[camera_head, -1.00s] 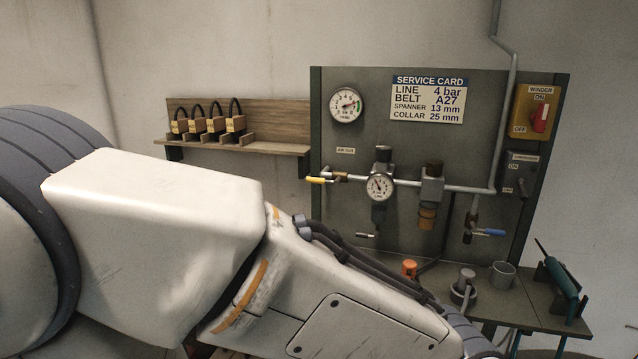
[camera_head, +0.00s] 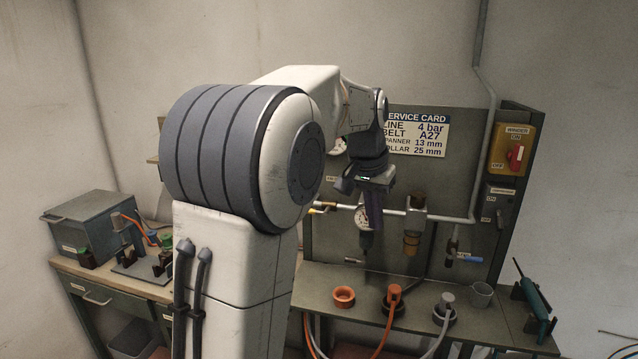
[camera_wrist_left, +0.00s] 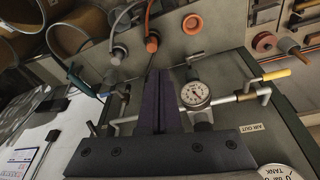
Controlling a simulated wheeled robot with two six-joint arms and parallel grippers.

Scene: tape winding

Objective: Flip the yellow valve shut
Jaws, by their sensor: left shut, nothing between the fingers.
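The yellow valve handle (camera_head: 318,210) is on the AIR OUT end of the pipe on the dark panel, at the pipe's left end. It points left, roughly in line with the pipe. It also shows in the left wrist view (camera_wrist_left: 276,74). My left gripper (camera_head: 374,218) is shut and empty, fingers pointing down in front of the regulator gauge (camera_head: 361,222), to the right of the yellow handle. In the left wrist view its closed fingers (camera_wrist_left: 158,82) lie left of the gauge, clearly apart from the yellow handle. My right gripper is not in view.
A blue-handled valve (camera_head: 469,259) sits low on the pipe at right. The bench below holds an orange ring (camera_head: 344,297), an orange plug (camera_head: 394,293), a grey plug (camera_head: 446,301) and a cup (camera_head: 481,294). My left arm covers the panel's left side.

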